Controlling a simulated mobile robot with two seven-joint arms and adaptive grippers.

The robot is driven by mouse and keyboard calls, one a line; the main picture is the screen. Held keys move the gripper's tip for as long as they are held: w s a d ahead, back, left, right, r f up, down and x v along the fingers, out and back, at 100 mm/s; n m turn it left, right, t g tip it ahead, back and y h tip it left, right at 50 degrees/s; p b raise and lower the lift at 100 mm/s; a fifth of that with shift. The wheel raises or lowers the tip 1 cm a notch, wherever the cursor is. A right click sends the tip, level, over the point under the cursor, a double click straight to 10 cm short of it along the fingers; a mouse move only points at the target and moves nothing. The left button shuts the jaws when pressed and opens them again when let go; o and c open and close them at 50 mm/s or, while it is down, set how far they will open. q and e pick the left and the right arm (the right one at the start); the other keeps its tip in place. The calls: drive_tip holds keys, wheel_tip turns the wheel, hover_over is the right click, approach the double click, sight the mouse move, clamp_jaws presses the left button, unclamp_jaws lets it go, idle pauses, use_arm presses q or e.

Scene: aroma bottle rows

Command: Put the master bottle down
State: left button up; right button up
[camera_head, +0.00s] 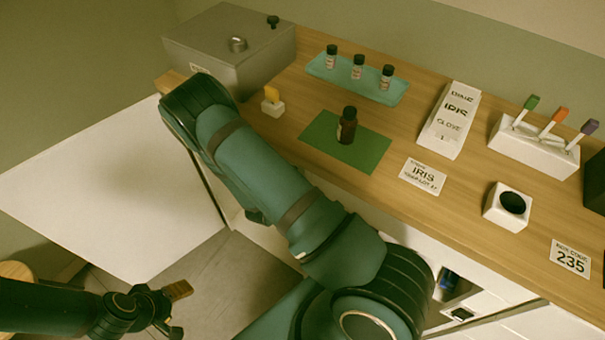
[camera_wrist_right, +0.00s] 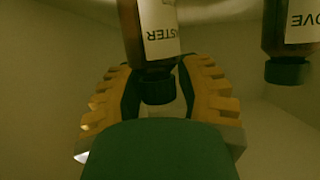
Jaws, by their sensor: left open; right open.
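The master bottle (camera_wrist_right: 155,35) is a brown bottle with a dark cap and a white label reading "ASTER" in part. It appears upside down in the right wrist view. My right gripper (camera_wrist_right: 160,85) is open, with its ribbed tan fingers on either side of the bottle's cap end; I cannot tell if they touch it. In the head view the right gripper is hidden and only its arm shows, crossing the counter front. My left gripper (camera_head: 178,310) is open and empty at the lower left, away from the counter.
A second brown bottle (camera_wrist_right: 288,35), its label ending "OVE", is close beside in pale surroundings. On the counter are a brown bottle (camera_head: 347,127) on a green mat (camera_head: 370,158), a teal tray (camera_head: 318,68) with three small bottles, and a grey box (camera_head: 265,65).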

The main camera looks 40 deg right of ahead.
drive_tip(key=s+a+n+g+y, duration=0.1)
drive_tip(key=s+a+n+y, duration=0.2)
drive_tip(key=a, duration=0.5)
drive_tip(key=s+a+r+n+g+y+p, duration=0.1)
drive_tip(key=s+a+n+y, duration=0.2)
drive_tip(key=a+n+y, duration=0.2)
drive_tip(key=s+a+r+n+y, duration=0.1)
drive_tip(key=s+a+n+y, duration=0.2)
drive_tip(key=a+y, duration=0.5)
drive_tip(key=a+n, duration=0.1)
drive_tip(key=a, duration=0.3)
drive_tip(key=shift+s+a+r+g+p, duration=0.15)
drive_tip(key=shift+a+r+g+p, duration=0.05)
drive_tip(key=shift+g+p, duration=0.2)
drive_tip(key=shift+s+d, duration=0.1)
drive_tip(key=shift+s, duration=0.05)
